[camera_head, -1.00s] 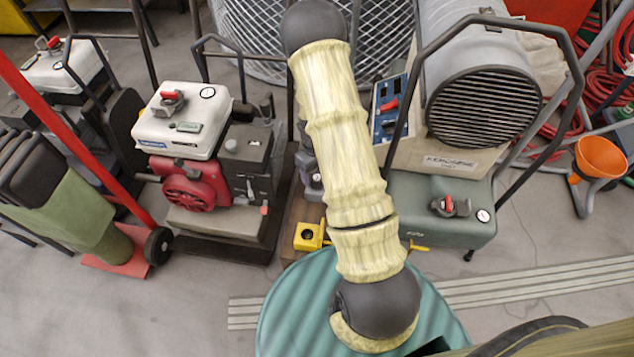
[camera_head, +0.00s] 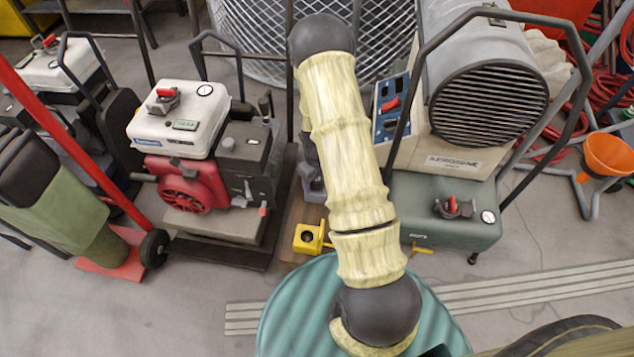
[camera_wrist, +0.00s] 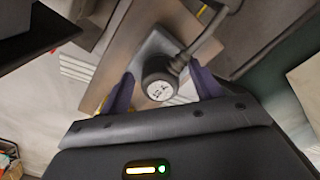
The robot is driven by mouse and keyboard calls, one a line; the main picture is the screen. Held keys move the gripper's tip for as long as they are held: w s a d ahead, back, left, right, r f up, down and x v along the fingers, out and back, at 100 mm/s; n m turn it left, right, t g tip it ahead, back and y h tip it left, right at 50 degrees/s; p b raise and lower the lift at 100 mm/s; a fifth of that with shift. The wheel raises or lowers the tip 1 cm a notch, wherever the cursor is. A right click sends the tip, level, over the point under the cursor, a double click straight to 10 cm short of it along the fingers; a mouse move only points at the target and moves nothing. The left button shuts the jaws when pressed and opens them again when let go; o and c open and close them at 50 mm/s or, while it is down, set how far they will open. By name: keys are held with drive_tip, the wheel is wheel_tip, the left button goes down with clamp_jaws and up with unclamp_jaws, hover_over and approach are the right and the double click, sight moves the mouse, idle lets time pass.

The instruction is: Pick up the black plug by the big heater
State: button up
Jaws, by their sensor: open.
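The big heater (camera_head: 480,105), a grey cylinder with a black front grille, stands on the right in the head view. In the wrist view the black plug (camera_wrist: 158,82) has a pale round label on its end and a grey cable (camera_wrist: 212,20) running to the upper right. It sits against a grey block (camera_wrist: 152,50). My gripper (camera_wrist: 162,74) is open, with its two purple fingers on either side of the plug. I cannot tell whether either finger touches it.
A green tank (camera_head: 425,212) with a red-handled cap sits under the heater. A black tubular handle (camera_head: 565,90) arches around the heater. An orange funnel (camera_head: 607,155) is at far right.

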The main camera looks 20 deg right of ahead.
drive_tip(key=shift+c, duration=0.2)
drive_tip(key=c, duration=1.1)
drive_tip(key=shift+o, duration=0.2)
wheel_tip(320, 180, up, 10)
drive_tip(key=p, duration=0.4)
drive_tip(key=shift+p, duration=0.4)
drive_tip(key=shift+f, duration=0.45)
